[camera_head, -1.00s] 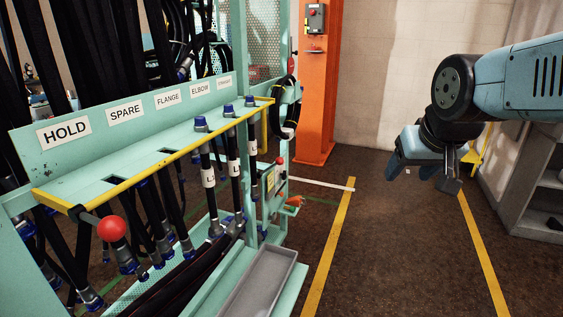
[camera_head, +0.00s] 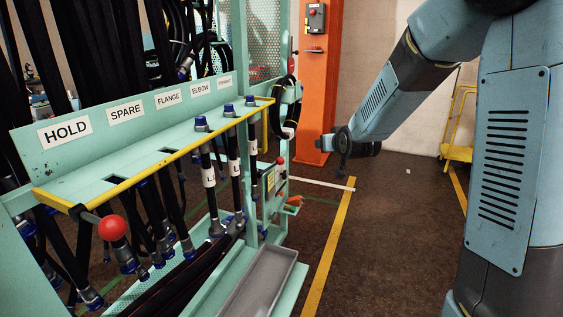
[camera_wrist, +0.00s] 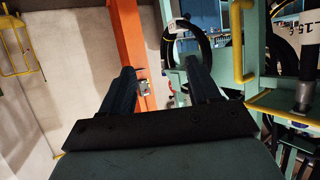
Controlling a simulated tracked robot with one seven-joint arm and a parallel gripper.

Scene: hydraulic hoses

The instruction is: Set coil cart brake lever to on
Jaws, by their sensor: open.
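The green hose cart (camera_head: 150,105) stands at the left in the head view. A red ball knob (camera_head: 111,228) on a short dark arm sticks out at its near corner. A smaller red knob (camera_head: 280,160) stands above a small panel with a yellow label (camera_head: 270,182) at its far end. I cannot tell which knob belongs to the brake lever, and no on marking is readable. My gripper (camera_wrist: 161,68) is open and empty in the wrist view, pointing towards the orange post. In the head view my arm's end is right of the cart's far end, apart from both knobs.
An orange post (camera_head: 318,90) with a control box (camera_head: 316,18) stands behind the cart. A coiled black hose (camera_wrist: 186,42) hangs at the cart's end. A yellow floor line (camera_head: 330,245) runs beside the cart, with open floor to its right. A yellow trolley (camera_head: 458,150) stands at the back right.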

